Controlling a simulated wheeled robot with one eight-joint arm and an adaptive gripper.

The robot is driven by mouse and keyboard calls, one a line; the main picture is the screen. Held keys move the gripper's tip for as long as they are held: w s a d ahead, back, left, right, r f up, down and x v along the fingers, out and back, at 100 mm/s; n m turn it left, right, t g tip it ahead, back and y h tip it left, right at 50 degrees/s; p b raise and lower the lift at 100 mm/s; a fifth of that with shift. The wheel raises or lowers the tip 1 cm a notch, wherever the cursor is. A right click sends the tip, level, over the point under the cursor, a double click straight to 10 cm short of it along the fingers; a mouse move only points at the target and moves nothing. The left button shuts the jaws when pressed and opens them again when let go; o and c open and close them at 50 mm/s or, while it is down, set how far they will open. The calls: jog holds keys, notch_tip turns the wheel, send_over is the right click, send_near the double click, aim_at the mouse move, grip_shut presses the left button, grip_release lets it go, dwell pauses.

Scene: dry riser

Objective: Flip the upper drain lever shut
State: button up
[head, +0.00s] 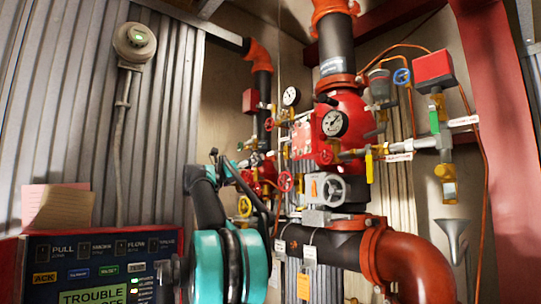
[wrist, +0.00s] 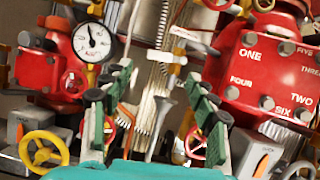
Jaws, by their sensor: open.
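Two small lever handles show at the right of the head view: a green one (head: 434,121) on a valve with a white-labelled pipe, and a yellow one (head: 369,166) hanging down lower and to the left. I cannot tell for sure which is the upper drain lever. Neither is clearly made out in the wrist view. My gripper (wrist: 160,82) is open, its green-padded fingers apart with nothing gripped between them. Pale pipes and a white tag (wrist: 167,57) show beyond the gap. In the head view my teal arm is at lower centre, and the fingertips are not clearly visible.
A thick red and black riser (head: 345,105) fills the centre, with gauges (head: 334,123) and handwheels (head: 285,181) crowded around it. A grey funnel (head: 452,235) hangs at right. A control panel (head: 100,265) stands at lower left. A yellow handwheel (wrist: 43,151) lies left of my fingers.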

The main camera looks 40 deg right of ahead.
aim_at(270, 153)
jog(key=x, duration=1)
jog(key=shift+d+r, duration=0.1)
jog(key=shift+d, duration=0.1)
jog(key=shift+c, duration=0.3)
jog(key=c, duration=1.1)
jog(key=shift+r+m+g, duration=0.15)
jog(key=shift+m+g, duration=0.25)
jog(key=shift+m, duration=0.4)
jog(key=o, duration=1.2)
jog(key=shift+c, duration=0.2)
jog(key=shift+a, duration=0.15)
jog(key=v, duration=1.1)
jog(key=shift+a+f, duration=0.3)
jog(key=shift+s, duration=0.1)
